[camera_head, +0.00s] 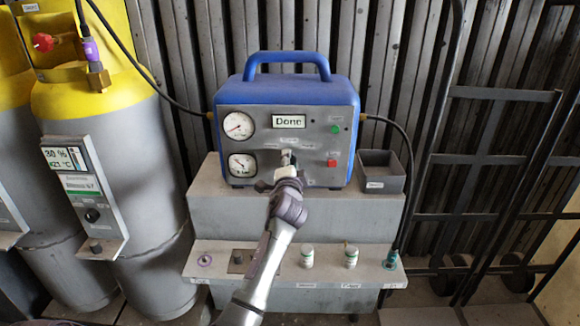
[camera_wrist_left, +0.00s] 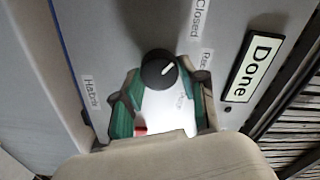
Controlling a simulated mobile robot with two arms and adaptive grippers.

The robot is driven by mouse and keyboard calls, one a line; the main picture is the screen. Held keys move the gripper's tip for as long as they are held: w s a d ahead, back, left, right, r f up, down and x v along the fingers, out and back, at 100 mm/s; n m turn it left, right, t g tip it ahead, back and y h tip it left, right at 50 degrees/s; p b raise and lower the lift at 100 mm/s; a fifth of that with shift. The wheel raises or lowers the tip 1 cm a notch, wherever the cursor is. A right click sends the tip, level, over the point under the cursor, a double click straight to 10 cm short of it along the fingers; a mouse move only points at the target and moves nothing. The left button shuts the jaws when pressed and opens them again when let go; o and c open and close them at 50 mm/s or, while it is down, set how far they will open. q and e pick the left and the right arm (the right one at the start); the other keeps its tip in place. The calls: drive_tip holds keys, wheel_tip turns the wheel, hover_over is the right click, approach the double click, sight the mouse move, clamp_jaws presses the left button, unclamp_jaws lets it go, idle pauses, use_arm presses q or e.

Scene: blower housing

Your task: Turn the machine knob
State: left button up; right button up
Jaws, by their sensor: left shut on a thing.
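The machine (camera_head: 290,95) is a blue case with a carrying handle and a grey front panel, standing on a grey stepped stand. Its display (camera_head: 288,121) reads "Done" and also shows in the wrist view (camera_wrist_left: 254,68). My left gripper (camera_head: 288,168) reaches the panel's lower middle and covers most of the knob in the head view. In the wrist view the round black knob (camera_wrist_left: 158,70) sits at the fingertips of my left gripper (camera_wrist_left: 160,92), which is shut on it. Its white pointer mark aims to the upper right, near panel labels, one reading "Closed". My right gripper is out of view.
Two gauges (camera_head: 237,126) sit left of the knob; a green button (camera_head: 335,129) and a red button (camera_head: 332,163) sit right. Grey cylinders with yellow tops (camera_head: 140,170) stand at left. A dark open box (camera_head: 381,172) and small white-capped jars (camera_head: 307,256) stand on the stand.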

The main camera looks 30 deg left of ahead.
use_arm(q)
drive_tip(key=shift+f+n, duration=0.15)
drive_tip(key=shift+n, duration=0.65)
drive_tip(key=shift+b, duration=0.3)
drive_tip(key=o, duration=1.1)
drive_tip(key=shift+o, duration=0.2)
drive_tip(key=v, duration=1.2)
